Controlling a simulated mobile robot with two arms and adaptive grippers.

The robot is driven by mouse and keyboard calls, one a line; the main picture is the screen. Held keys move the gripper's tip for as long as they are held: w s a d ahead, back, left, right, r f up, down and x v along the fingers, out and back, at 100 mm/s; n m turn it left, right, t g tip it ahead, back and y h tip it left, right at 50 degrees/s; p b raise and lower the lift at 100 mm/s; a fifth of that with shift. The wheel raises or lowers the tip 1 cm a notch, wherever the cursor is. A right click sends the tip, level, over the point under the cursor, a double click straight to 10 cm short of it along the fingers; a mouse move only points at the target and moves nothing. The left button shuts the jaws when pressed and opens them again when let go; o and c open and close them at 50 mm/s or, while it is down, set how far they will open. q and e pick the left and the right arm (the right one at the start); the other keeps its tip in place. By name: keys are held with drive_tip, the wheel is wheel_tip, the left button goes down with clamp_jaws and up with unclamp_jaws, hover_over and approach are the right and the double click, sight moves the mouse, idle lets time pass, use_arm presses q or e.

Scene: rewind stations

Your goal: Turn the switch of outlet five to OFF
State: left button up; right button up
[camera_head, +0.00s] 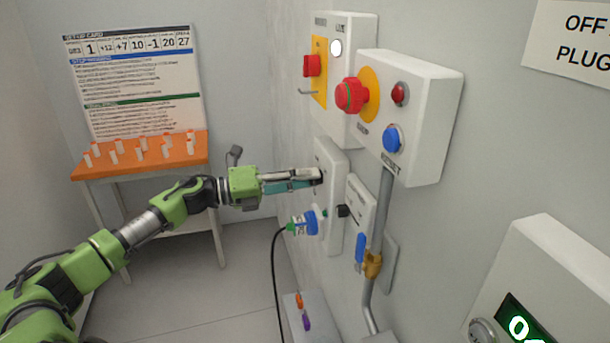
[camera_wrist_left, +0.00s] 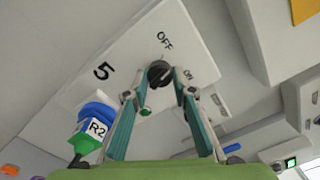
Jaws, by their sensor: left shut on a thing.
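The outlet five plate (camera_wrist_left: 110,60) is a white box on the right-hand wall, marked 5, OFF and ON in the left wrist view. It also shows in the head view (camera_head: 333,225). Its black round switch knob (camera_wrist_left: 160,72) sits near the OFF and ON marks; I cannot tell for sure which mark it points to. My left gripper (camera_head: 318,176) reaches the plate's upper part and is shut on the knob, one finger on either side, as the left wrist view shows (camera_wrist_left: 156,90). In the head view the fingers hide the knob. My right gripper is not in view.
A blue plug labelled R2 (camera_wrist_left: 97,125) with a black cable sits below the knob. Above and right are a box with a red emergency button (camera_head: 352,95) and a red-handled switch box (camera_head: 345,45). A blue-handled valve (camera_head: 361,248) is lower right. An orange table (camera_head: 120,165) stands behind.

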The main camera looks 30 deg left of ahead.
use_arm(q)
drive_tip(key=shift+a+r+n+p, duration=0.1)
drive_tip(key=shift+n+p, duration=1.55)
drive_tip(key=shift+n, duration=1.55)
drive_tip(key=o, duration=1.1)
drive_tip(key=v, duration=1.2)
